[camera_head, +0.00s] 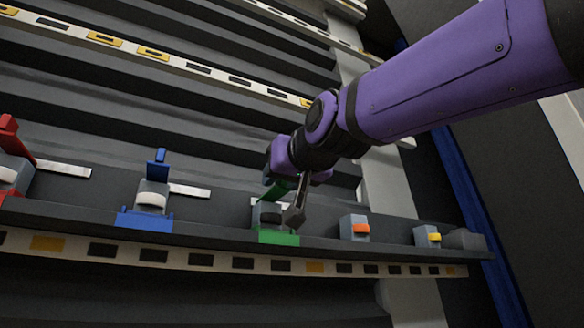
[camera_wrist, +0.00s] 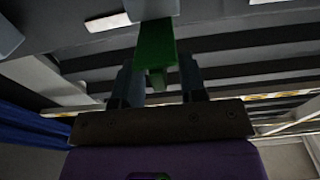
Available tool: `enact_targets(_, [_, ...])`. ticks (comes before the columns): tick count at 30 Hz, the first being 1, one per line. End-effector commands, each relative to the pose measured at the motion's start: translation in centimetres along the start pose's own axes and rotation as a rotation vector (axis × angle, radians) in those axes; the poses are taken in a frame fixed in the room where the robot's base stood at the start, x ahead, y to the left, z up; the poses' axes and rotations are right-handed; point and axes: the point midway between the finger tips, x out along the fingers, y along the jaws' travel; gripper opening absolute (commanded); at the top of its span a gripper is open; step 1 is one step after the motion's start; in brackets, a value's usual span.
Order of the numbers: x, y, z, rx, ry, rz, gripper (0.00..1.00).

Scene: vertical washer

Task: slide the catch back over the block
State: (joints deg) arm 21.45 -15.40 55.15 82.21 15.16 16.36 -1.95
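The green unit (camera_head: 278,237) sits on the dark rail, with a green base, a grey body and a green lever (camera_head: 276,192) above it. My gripper (camera_head: 284,207) reaches down over this unit from the upper right and hides part of it. In the wrist view, a green piece (camera_wrist: 154,50) with a narrow tab stands between the two fingers of my gripper (camera_wrist: 158,72). The fingers are apart, with gaps showing beside the tab; no grip on it shows. I cannot tell which part is the catch and which the block.
A blue unit (camera_head: 147,213) with a raised lever and a partly visible red unit (camera_head: 12,165) stand to the left. Grey blocks with an orange part (camera_head: 359,228) and a yellow part (camera_head: 434,237) stand to the right. A slotted strip (camera_head: 195,258) runs below.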

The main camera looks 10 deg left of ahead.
Motion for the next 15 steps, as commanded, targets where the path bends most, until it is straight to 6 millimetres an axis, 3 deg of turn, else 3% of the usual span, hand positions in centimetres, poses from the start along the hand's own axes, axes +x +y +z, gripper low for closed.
enact_targets(15, [-4.1, -0.2, 0.0, -0.002, 0.000, -0.002, 0.38])
